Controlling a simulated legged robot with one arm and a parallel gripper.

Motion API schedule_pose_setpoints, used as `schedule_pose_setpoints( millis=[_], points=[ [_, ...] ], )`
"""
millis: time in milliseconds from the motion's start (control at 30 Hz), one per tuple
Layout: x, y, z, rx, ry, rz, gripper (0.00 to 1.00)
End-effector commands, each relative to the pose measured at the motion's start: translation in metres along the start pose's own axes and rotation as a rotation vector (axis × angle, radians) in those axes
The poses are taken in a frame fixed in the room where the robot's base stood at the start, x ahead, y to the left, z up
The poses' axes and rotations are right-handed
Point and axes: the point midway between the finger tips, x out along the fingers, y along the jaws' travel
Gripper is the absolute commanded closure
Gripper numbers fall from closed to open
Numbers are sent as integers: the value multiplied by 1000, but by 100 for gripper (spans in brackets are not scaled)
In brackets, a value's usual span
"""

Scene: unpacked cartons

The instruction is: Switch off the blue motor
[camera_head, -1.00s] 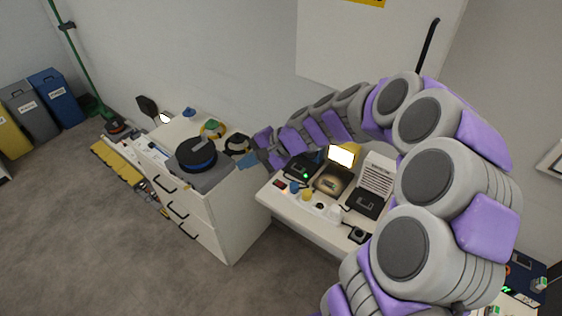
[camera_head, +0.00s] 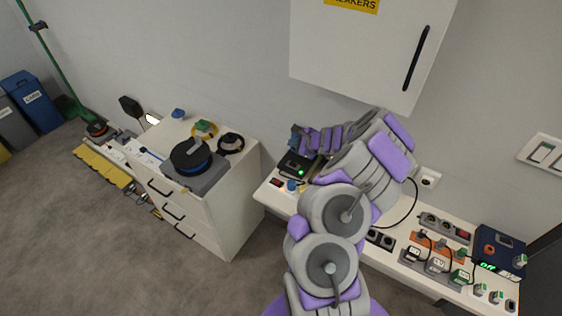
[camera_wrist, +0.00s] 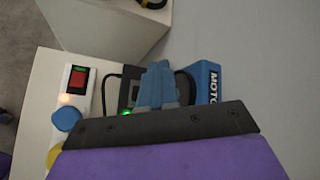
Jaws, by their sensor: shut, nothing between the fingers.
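In the wrist view, a blue block lettered "MOTO…" (camera_wrist: 208,82) stands beside a dark box with a lit green light (camera_wrist: 126,113); the rest of the lettering is hidden.
A yellow knob (camera_wrist: 54,155) is near the blue one. A white drawer cabinet (camera_head: 234,205) stands left of the bench (camera_head: 272,202). A white wall cabinet (camera_head: 365,45) hangs above. Plugs, sockets and a dark blue device (camera_head: 487,239) are on the bench's right. My arm covers the bench's middle.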

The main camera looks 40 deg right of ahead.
Motion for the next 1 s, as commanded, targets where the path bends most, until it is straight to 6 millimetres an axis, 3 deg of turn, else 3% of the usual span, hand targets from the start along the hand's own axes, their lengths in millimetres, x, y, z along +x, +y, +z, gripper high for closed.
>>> schedule_pose_setpoints(
  millis=[133, 567, 1000],
  points=[
    [0, 0, -13, 21, 16, -5, 100],
    [2, 3, -9, 15, 18, -7, 100],
    [35, 27, -37, 19, 14, -1, 100]
  ],
)
